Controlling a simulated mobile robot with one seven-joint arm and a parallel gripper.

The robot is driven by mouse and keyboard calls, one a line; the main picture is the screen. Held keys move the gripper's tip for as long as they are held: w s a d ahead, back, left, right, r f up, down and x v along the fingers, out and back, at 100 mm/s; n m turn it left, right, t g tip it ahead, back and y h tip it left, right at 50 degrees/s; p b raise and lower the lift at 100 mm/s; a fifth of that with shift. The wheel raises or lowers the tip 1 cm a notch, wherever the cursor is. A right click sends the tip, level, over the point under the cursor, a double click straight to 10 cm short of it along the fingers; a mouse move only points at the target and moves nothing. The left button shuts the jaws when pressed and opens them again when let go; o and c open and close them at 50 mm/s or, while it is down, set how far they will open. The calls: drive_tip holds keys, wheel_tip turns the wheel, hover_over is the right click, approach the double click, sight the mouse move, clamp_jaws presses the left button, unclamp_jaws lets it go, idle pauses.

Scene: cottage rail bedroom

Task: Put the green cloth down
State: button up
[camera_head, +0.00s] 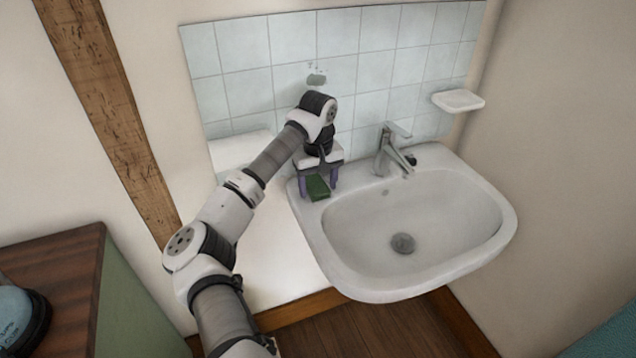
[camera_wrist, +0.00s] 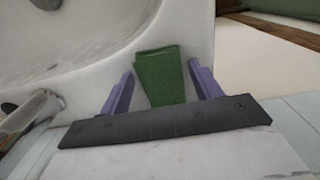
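The green cloth (camera_head: 317,188) is a small folded piece at the left end of the sink's flat rim. In the wrist view the cloth (camera_wrist: 160,77) lies against the white rim, between the purple fingers. My gripper (camera_head: 319,184) points down over it, with one finger on each side. In the wrist view my gripper (camera_wrist: 160,70) is open, with narrow gaps between the fingers and the cloth's edges. The cloth appears to rest on the rim. The cloth's near end is hidden by the gripper's dark body.
The white sink (camera_head: 345,270) has an empty basin to the right. A chrome faucet (camera_head: 392,150) stands to the right of my gripper. A tiled wall (camera_head: 400,60) is close behind. A soap dish (camera_head: 458,100) is mounted at the right. A wooden cabinet (camera_head: 60,270) stands at the left.

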sight(319, 183)
drive_tip(key=shift+o, duration=0.3)
drive_tip(key=shift+r, duration=0.1)
drive_tip(key=shift+r, duration=0.2)
wheel_tip(319, 183, up, 12)
drive_tip(key=b, duration=0.2)
drive_tip(key=shift+d+f, duration=0.1)
